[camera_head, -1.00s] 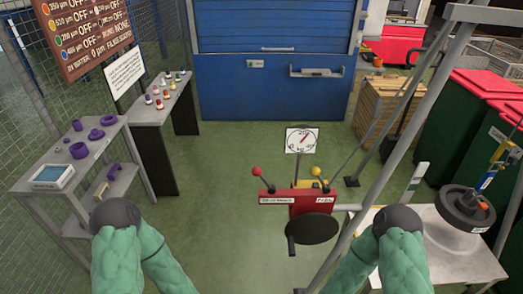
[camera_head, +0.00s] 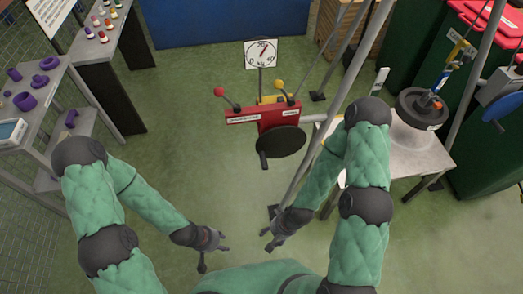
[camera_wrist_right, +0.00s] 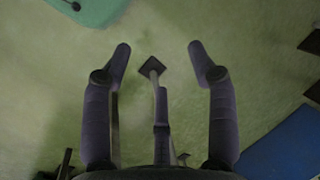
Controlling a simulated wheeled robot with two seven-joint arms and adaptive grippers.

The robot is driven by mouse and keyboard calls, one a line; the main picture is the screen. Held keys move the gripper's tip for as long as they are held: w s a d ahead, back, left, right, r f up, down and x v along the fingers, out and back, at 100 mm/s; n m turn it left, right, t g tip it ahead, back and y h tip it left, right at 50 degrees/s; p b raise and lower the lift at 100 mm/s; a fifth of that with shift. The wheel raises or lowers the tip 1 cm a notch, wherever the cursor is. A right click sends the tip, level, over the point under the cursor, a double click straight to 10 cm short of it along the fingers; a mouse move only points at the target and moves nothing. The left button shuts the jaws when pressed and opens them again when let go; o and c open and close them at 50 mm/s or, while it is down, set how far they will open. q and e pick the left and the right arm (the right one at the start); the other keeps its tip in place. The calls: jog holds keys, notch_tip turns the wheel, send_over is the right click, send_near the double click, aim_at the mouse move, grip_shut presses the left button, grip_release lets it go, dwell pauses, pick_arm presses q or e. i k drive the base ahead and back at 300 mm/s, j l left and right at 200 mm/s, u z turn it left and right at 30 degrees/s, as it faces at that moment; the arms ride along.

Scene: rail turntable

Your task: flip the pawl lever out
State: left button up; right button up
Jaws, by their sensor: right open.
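A red winch-like unit (camera_head: 262,117) stands in the upper middle of the head view, with a black round disc and crank (camera_head: 281,142) on its front. A lever with a red ball (camera_head: 219,92) leans up-left from it, and a lever with a yellow ball (camera_head: 279,85) stands to its right. The labels are too small to read, so I cannot tell which is the pawl lever. My left gripper (camera_head: 214,257) is open and empty, low over the floor. My right gripper (camera_head: 267,240) is open and empty; its spread fingers show in the wrist view (camera_wrist_right: 160,48). Both are well below the unit, apart from it.
A dial (camera_head: 262,53) stands behind the unit. Slanted grey poles (camera_head: 310,165) run close by my right arm. A bench (camera_head: 425,150) at right bears a black weight (camera_head: 422,108). Shelves (camera_head: 55,75) with purple parts stand at left. The floor between is clear.

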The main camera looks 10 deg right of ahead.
aim_at(278, 84)
jog(key=z, duration=1.75)
jog(key=u, duration=1.2)
jog(key=i+j+z, duration=0.2)
jog(key=j, duration=0.15)
jog(key=i+j+z, duration=0.2)
jog(key=j, duration=0.2)
jog(key=j+z, duration=0.2)
jog(key=j, duration=0.2)
